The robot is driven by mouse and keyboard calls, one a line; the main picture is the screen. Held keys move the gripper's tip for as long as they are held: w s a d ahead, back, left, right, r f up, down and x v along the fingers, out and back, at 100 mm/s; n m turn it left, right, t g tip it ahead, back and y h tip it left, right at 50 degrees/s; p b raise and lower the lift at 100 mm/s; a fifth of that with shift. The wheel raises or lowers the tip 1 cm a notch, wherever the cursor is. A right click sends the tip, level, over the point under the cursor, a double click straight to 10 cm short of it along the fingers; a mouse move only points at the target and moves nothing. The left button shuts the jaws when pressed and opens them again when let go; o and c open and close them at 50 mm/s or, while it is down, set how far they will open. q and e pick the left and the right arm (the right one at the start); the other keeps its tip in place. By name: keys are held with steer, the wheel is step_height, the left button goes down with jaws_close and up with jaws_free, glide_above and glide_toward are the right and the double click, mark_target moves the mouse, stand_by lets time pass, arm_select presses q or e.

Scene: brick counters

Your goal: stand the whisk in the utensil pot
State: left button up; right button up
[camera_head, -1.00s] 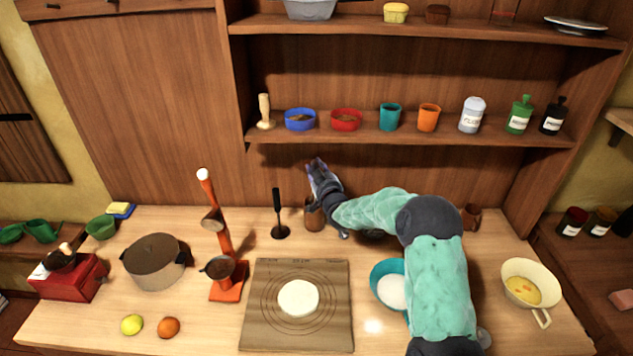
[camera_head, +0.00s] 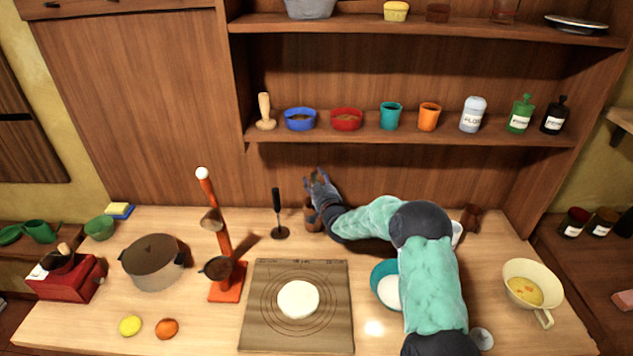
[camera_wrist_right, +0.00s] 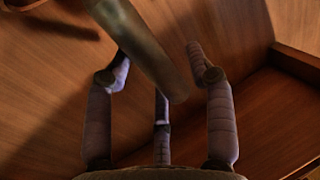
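My right gripper (camera_head: 320,180) is at the back of the counter, just above and behind the brown utensil pot (camera_head: 312,215), partly covering it. In the right wrist view its fingers (camera_wrist_right: 160,70) stand apart. A dull, round rod (camera_wrist_right: 145,50), possibly the whisk's handle, slants down between them and ends near the middle finger. I see no clear grip on it, and contact with the left finger is unclear. I cannot make out the whisk's wires in either view. My left gripper is not in view.
A black utensil (camera_head: 278,215) stands upright left of the pot. A red stand (camera_head: 226,280), a board (camera_head: 258,330) with dough, and a teal bowl (camera_head: 380,272) are in front. The shelf (camera_head: 400,140) with cups and bottles is above. A small brown jug (camera_head: 470,217) stands right of my arm.

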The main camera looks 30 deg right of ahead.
steer(key=shift+r, duration=0.15)
steer(key=p+v, duration=0.1)
steer(key=v, duration=1.1)
stand_by(0.4)
